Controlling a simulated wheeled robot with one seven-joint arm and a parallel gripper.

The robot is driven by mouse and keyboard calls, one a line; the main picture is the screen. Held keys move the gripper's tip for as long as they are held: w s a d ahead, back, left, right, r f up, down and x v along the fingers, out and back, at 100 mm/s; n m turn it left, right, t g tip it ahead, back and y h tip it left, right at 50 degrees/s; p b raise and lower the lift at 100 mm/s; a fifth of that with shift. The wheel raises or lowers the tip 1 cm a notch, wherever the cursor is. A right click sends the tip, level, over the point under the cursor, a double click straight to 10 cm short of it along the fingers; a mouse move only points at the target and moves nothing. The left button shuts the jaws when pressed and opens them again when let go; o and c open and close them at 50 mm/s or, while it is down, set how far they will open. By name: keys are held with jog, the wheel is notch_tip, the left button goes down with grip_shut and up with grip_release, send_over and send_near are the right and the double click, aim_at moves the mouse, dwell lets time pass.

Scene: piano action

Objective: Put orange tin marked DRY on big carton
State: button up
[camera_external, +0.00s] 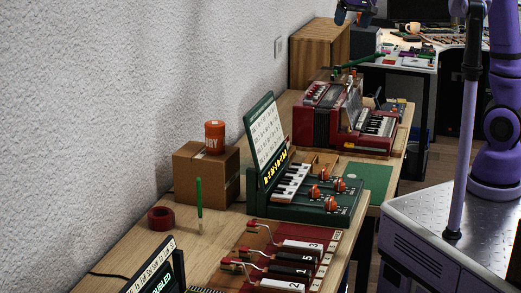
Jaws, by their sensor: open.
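The carton sits on the wooden bench against the wall. My gripper (354,17) shows only partly at the top edge, open, well away from the tin and carton. Its upper part is cut off by the frame.
A green keyboard device (300,190) with an upright sheet stands right of the carton. A red accordion (345,115) is farther back.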

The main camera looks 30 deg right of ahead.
jog(key=s+d+r, duration=0.2)
jog(key=s+d, duration=1.2)
jog(key=d, duration=0.1)
jog(key=s+d+f, duration=0.2)
jog(key=s, duration=0.4)
jog(key=s+d+f+t+h, duration=0.1)
jog(key=s+d+f, duration=0.2)
jog(key=s, duration=0.4)
jog(key=shift+s+f+n, duration=0.15)
jog(key=shift+f+n, duration=0.05)
jog(key=shift+n, duration=0.1)
